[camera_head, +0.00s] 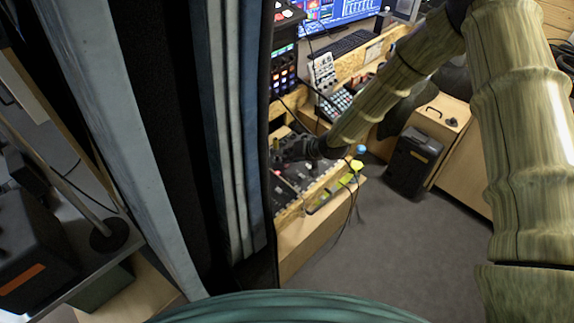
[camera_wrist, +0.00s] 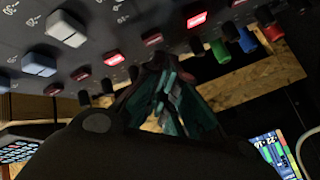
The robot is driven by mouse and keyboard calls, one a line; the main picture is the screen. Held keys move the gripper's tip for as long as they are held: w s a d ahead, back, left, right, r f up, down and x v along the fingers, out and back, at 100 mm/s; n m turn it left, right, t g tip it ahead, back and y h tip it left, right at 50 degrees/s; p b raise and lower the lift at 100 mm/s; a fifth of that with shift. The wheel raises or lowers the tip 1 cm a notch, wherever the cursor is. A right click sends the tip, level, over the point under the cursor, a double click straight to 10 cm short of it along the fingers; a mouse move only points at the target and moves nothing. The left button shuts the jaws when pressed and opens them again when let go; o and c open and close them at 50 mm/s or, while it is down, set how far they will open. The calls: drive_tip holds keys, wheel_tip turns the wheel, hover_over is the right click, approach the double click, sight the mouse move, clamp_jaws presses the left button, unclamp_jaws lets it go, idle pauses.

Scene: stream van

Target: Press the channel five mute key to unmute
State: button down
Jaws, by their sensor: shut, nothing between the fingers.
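The mixer panel (camera_wrist: 95,28) fills the top of the wrist view, with a row of red keys along its near edge. One red key (camera_wrist: 197,19) and another (camera_wrist: 113,58) glow brightly. A key between them (camera_wrist: 153,38) and one further left (camera_wrist: 80,73) are dimmer. The labels are too small to read, so I cannot tell which key is channel five. My gripper (camera_wrist: 163,70) is shut and empty, its tips close to the panel's edge below the dimmer middle key. I cannot tell whether they touch. In the head view my gripper (camera_head: 285,152) is over the mixer (camera_head: 290,185), hiding part of it.
A keypad (camera_head: 340,98) and a monitor (camera_head: 335,12) are behind. The grey floor (camera_head: 400,240) is clear.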

drive_tip(key=shift+r, duration=0.1)
wheel_tip(320, 180, up, 6)
drive_tip(key=p, duration=0.3)
idle(0.6)
idle(1.0)
